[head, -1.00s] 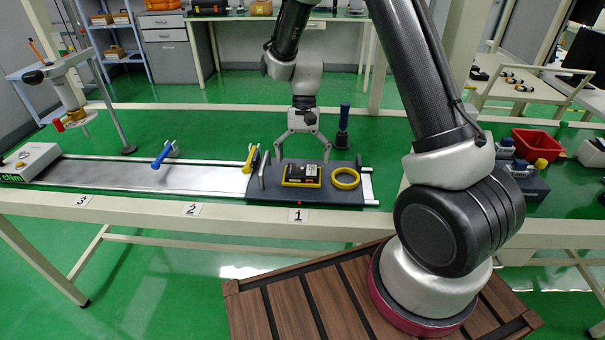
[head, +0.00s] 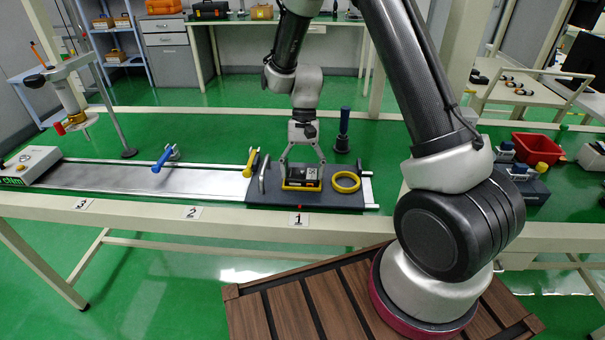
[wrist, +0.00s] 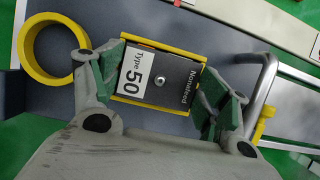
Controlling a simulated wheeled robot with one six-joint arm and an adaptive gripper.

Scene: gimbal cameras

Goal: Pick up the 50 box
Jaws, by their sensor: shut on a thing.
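The 50 box (head: 301,174) is a small black box with a white "Type 50" label, seated in a yellow frame on the dark plate (head: 275,195) at the station marked 1. In the wrist view the box (wrist: 170,75) shows its "50" and "Nonafeed" print and a round metal stud on top. My gripper (head: 302,168) is over the box from above, with one finger at each side. In the wrist view my gripper (wrist: 160,88) has its green-padded fingers closed on the left and right sides of the box.
An empty yellow ring (head: 346,181) lies just right of the box. A metal handle (head: 264,174) and a yellow lever (head: 250,163) stand close on its left. A dark blue post (head: 343,125) stands behind. The metal track (head: 120,178) to the left is mostly clear.

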